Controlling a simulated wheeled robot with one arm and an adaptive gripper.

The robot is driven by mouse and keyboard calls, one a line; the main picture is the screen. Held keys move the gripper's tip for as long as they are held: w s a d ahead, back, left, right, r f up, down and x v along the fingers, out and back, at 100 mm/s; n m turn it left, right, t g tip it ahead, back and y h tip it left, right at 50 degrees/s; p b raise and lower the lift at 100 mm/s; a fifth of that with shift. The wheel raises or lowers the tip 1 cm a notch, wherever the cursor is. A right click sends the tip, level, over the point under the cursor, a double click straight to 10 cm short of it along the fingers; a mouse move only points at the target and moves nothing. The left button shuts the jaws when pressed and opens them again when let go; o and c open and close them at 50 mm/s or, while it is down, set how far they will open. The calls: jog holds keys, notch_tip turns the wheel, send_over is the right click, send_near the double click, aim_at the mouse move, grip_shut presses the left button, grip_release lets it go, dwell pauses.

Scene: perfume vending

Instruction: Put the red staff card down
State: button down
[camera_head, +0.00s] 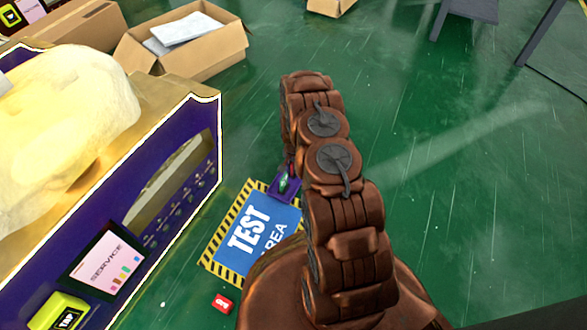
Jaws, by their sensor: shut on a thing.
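My bronze arm reaches up through the middle of the picture, and its end bends away behind its own links. My gripper and anything in it are hidden from this view. A small red item with a white mark (222,303) lies low in the picture, beside the near corner of the test mat. It is too small to tell whether it is the red staff card. No other red card shows.
A purple and gold vending machine (207,120) with a service screen (108,262) and a yellow tap pad (62,312) stands at left. A blue test mat (240,235) with a striped border lies beside it.

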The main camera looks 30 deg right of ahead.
jog(key=shift+f, duration=0.15)
jog(key=c, duration=1.3)
grip_release()
